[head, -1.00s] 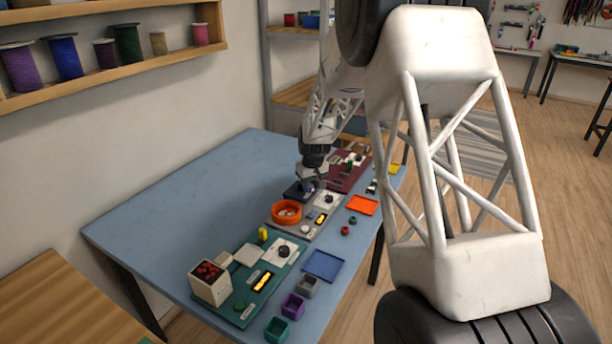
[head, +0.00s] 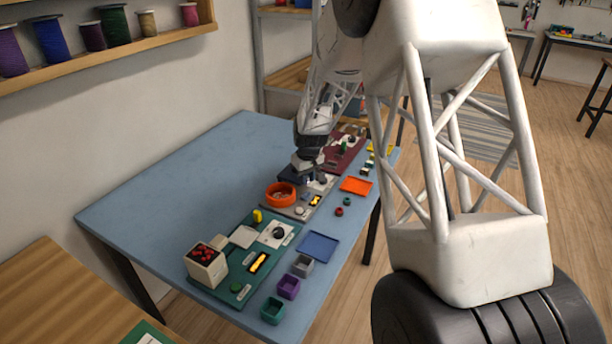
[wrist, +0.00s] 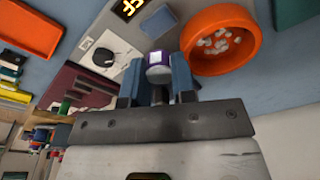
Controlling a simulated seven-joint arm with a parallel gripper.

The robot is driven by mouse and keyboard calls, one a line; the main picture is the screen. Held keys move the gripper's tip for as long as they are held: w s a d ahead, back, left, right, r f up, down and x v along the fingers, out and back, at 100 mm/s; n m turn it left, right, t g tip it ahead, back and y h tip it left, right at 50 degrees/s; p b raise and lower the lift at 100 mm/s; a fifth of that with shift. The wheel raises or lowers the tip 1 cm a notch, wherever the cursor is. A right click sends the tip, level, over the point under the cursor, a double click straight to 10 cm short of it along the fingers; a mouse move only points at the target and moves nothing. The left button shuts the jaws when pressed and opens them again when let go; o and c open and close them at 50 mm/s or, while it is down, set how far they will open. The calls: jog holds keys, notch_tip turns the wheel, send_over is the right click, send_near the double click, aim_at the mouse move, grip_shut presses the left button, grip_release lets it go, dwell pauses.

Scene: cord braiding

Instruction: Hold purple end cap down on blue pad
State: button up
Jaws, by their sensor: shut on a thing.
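The purple end cap (wrist: 158,62) has a white face and sits between the two blue-grey fingers of my gripper (wrist: 155,80) in the wrist view. My gripper is shut on it. A small blue-grey pad (wrist: 159,22) lies just beyond the cap in the wrist view, beside the orange bowl. I cannot tell whether the cap touches any surface. In the head view my gripper (head: 308,172) is low over the middle board, behind the orange bowl, and the cap is too small to make out.
The orange bowl (wrist: 226,68) with pale pieces is close on the right of my gripper in the wrist view. A lit display (wrist: 128,8) is near the pad. An orange tray (head: 356,186) and blue tray (head: 318,245) lie along the table's edge. The table's back left is clear.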

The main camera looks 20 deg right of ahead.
aim_at(306, 195)
jog(key=shift+f, duration=2.2)
jog(key=shift+f, duration=0.5)
dwell(0.9)
jog(key=shift+r, duration=0.1)
jog(key=shift+r, duration=2.95)
jog(key=shift+s, duration=0.15)
